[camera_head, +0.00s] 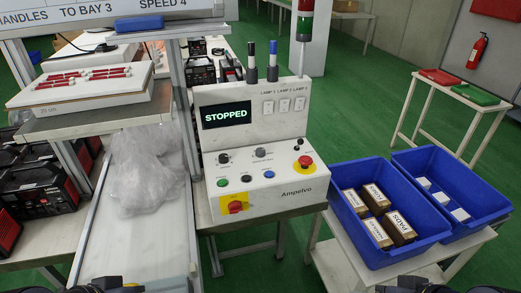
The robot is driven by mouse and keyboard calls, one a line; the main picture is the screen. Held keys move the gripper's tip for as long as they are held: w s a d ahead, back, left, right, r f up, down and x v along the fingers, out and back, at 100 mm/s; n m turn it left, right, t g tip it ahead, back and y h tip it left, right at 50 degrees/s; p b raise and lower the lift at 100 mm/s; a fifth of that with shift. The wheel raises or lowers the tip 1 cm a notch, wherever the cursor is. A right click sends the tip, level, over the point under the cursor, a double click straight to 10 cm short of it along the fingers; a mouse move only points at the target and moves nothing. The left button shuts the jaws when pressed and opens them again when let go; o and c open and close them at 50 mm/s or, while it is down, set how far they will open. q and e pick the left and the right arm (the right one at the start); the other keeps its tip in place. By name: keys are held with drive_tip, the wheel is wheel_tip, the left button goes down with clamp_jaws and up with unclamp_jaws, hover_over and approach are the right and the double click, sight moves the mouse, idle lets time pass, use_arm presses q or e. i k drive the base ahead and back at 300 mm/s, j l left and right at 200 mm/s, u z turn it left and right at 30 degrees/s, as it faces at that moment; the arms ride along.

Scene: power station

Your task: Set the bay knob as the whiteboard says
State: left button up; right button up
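The whiteboard (110,12) is cut off by the top left edge; its visible text reads "HANDLES TO BAY 3" and "SPEED 4". The control box (290,203) stands in the middle, its display (226,115) reading "STOPPED". Its sloped face has a dark knob (223,158) at left and a greyer knob (260,152) beside it. Their labels and settings are too small to read, so I cannot tell which is the bay knob. Dark parts of my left gripper (105,287) and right gripper (440,286) show at the bottom edge, well away from the box; their fingers are not clear.
The box also carries a green button (222,183), blue button (269,174), red emergency stop (304,162), red-yellow switch (235,207) and three lamp switches. Blue crates (350,238) stand close at right. A plastic bag (145,165) and shelf (100,122) are at left.

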sight(260, 151)
drive_tip(key=i+l+u, duration=0.2)
drive_tip(key=u, duration=0.15)
drive_tip(key=i+l+u, duration=0.1)
drive_tip(key=l+u, duration=0.25)
drive_tip(key=i+l+u, duration=0.1)
drive_tip(key=l+u, duration=0.25)
